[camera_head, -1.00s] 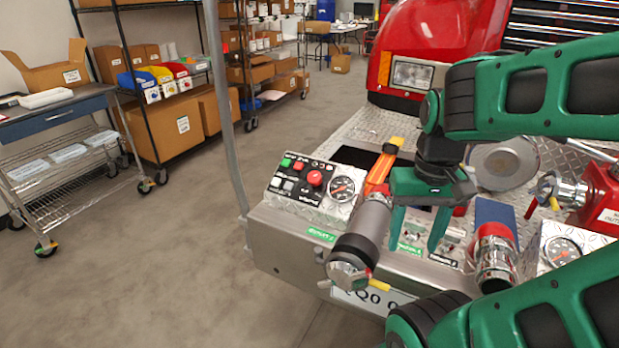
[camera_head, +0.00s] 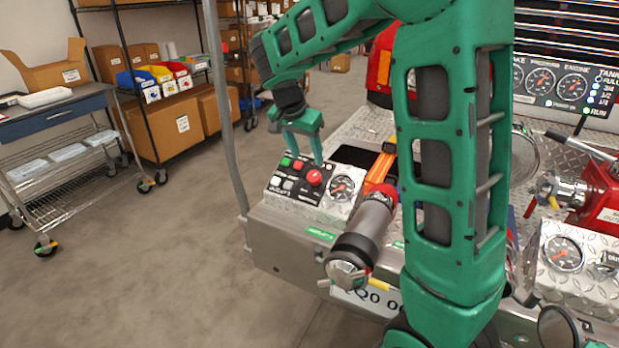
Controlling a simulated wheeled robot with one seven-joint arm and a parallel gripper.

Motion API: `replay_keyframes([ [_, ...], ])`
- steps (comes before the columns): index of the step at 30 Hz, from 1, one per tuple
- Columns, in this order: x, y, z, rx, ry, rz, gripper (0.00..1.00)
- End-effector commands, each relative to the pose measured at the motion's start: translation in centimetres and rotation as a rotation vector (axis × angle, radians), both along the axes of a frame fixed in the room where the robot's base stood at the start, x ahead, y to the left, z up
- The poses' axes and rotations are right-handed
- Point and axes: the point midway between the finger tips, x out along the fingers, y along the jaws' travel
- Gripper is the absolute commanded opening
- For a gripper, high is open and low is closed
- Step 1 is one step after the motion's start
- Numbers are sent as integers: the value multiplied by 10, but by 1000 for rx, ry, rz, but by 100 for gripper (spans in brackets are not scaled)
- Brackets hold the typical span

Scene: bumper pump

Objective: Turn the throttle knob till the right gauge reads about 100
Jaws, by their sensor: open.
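A sloped control panel (camera_head: 285,195) sits at the bumper's left end. It carries a red round knob (camera_head: 314,177), green, red, white and black buttons, and a gauge (camera_head: 342,187) to their right. The labels are too small to read, so I cannot tell which one is the throttle knob. Another gauge (camera_head: 563,253) sits on a diamond-plate box at the right; its reading is not legible. My gripper (camera_head: 303,157) points down, open and empty, over the back of the left panel, near the red knob. I cannot tell whether it touches anything.
A grey hose fitting (camera_head: 365,232) and an orange-yellow tool stand right of the left panel. My arm covers the middle of the bumper. A back panel with several gauges (camera_head: 572,86) is at the upper right. Floor left of the bumper is clear.

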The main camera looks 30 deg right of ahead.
Motion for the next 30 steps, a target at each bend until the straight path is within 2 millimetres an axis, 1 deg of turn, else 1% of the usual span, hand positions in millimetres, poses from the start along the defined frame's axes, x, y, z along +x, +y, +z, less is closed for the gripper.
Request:
replay_keyframes([
  [5,4,-5,-17,0,3,-2,52],
  [12,11,-19,-57,0,4,-2,52],
  [18,16,-29,-83,0,2,-1,52],
  [24,19,-33,-97,1,1,1,52],
  [30,20,-34,-99,0,0,1,52],
])
